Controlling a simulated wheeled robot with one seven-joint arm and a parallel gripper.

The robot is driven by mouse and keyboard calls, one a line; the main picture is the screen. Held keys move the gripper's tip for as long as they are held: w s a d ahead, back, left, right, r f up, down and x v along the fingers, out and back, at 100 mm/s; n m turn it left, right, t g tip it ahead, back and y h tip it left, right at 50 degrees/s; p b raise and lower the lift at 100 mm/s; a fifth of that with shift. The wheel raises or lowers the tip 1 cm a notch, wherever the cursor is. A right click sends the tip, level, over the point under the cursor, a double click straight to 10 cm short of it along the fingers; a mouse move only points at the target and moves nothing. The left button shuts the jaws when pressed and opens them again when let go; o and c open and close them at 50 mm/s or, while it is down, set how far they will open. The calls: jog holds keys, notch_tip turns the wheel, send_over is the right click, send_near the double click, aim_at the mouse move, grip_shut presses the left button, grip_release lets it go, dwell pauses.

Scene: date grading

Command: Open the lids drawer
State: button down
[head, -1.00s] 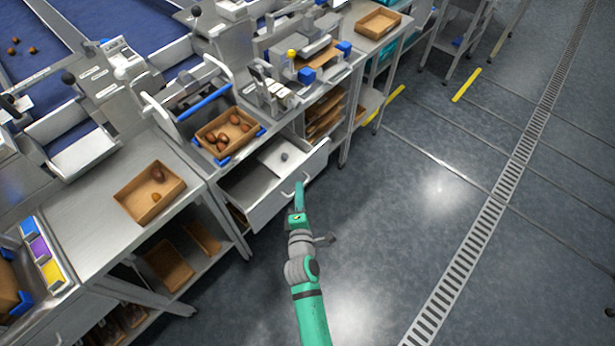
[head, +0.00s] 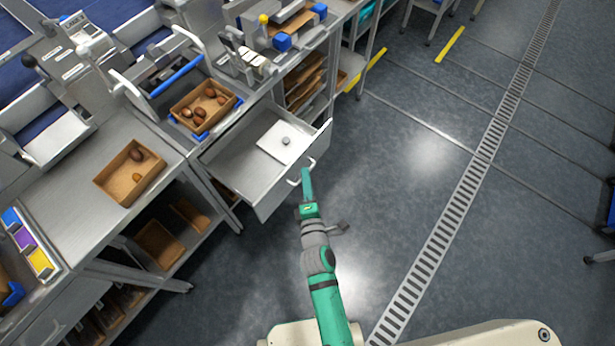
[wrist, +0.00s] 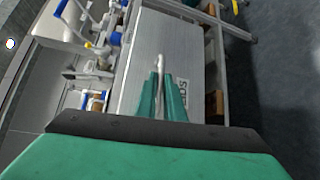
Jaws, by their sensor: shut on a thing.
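The lids drawer (head: 258,201) is pulled out from the steel bench in the head view. My gripper (head: 304,174) is at the drawer's front, shut on the drawer handle (head: 292,183). In the wrist view my gripper's green fingers (wrist: 162,92) close around the handle bar (wrist: 160,70) in front of the drawer face (wrist: 130,88). A label on the face is partly hidden by a finger.
A wooden tray with dates (head: 230,100) sits on the bench above the drawer. Another wooden tray (head: 104,181) is on the bench at left. Shelves with trays (head: 158,243) are below. The floor right of the drawer is clear, with a drain grate (head: 447,225).

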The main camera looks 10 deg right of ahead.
jog(key=c, duration=1.9)
grip_release()
jog(key=shift+a, duration=0.3)
jog(key=shift+o, duration=0.2)
jog(key=shift+d, duration=0.15)
jog(key=s+r, duration=0.1)
jog(key=s, duration=0.9)
jog(key=shift+s+a+r, duration=0.25)
jog(key=shift+s, duration=0.15)
jog(key=s+a+r+m, duration=0.3)
jog(key=s+r+m, duration=0.1)
jog(key=s+m, duration=0.5)
jog(key=s+a+r+m+g, duration=0.1)
jog(key=s+a+r+m, duration=0.2)
jog(key=s+m, duration=0.6)
jog(key=shift+s+r+m+y, duration=0.15)
jog(key=shift+r+m+y, duration=0.25)
jog(key=shift+r+m, duration=0.3)
